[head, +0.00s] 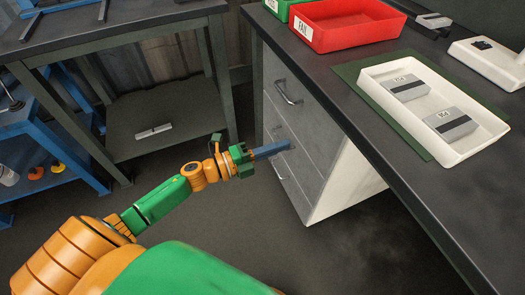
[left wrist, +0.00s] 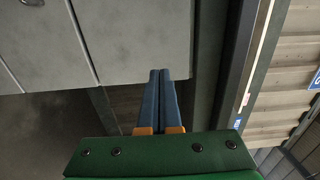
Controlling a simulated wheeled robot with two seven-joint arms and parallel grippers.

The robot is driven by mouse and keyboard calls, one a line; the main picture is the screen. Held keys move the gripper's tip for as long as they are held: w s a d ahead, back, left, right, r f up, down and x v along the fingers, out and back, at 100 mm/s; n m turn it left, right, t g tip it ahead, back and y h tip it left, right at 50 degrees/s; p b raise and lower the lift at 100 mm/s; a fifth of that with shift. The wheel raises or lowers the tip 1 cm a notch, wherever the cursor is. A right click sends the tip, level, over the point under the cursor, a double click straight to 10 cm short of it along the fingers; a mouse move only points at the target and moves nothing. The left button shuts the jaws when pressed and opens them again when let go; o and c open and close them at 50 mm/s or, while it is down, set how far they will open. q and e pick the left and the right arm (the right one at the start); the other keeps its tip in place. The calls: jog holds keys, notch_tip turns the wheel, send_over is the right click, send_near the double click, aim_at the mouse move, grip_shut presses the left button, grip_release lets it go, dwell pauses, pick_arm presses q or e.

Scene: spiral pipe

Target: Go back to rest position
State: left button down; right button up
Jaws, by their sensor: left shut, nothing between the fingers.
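My left gripper (head: 286,146) reaches out from the left in the head view, in front of the grey drawer cabinet (head: 312,132) under the workbench. Its two blue fingers lie together, shut and empty. The left wrist view shows the same shut fingers (left wrist: 160,72) pointing toward the cabinet's lower edge, with nothing between them. I cannot tell whether the fingertips touch the cabinet. My right gripper is not in view.
The dark workbench (head: 420,190) holds a white tray (head: 459,157) with two grey boxes, a red bin (head: 345,42) and a green bin (head: 272,6). A second table (head: 110,18) and a blue shelf (head: 45,180) stand left. Bare floor lies between.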

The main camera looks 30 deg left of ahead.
pick_arm(q)
jog(key=s+a+f+n+t+y, duration=0.1)
jog(key=s+a+f+n+y, duration=0.2)
jog(key=a+f+n+y, duration=0.5)
jog(key=s+a+f+n+g+y, duration=0.1)
jog(key=s+f+n+g, duration=0.25)
jog(key=s+f, duration=0.4)
jog(key=s+f+n+g+y, duration=0.2)
jog(key=s+f+n, duration=0.25)
jog(key=f, duration=0.55)
jog(key=s+a+f+n+g+y, duration=0.1)
jog(key=s+f+n+g, duration=0.25)
jog(key=s+f, duration=0.35)
jog(key=s+d+f+n+g, duration=0.2)
jog(key=s+d+f, duration=0.1)
jog(key=s, duration=0.3)
jog(key=s+d+f+n+g, duration=0.2)
jog(key=s+f, duration=0.1)
jog(key=s, duration=0.3)
notch_tip(320, 180, up, 19)
jog(key=s+p, duration=0.1)
jog(key=p, duration=1.8)
jog(key=shift+d+f+g, duration=0.15)
jog(key=shift+d+g, duration=0.05)
jog(key=shift+g, duration=0.1)
jog(key=shift+s, duration=0.1)
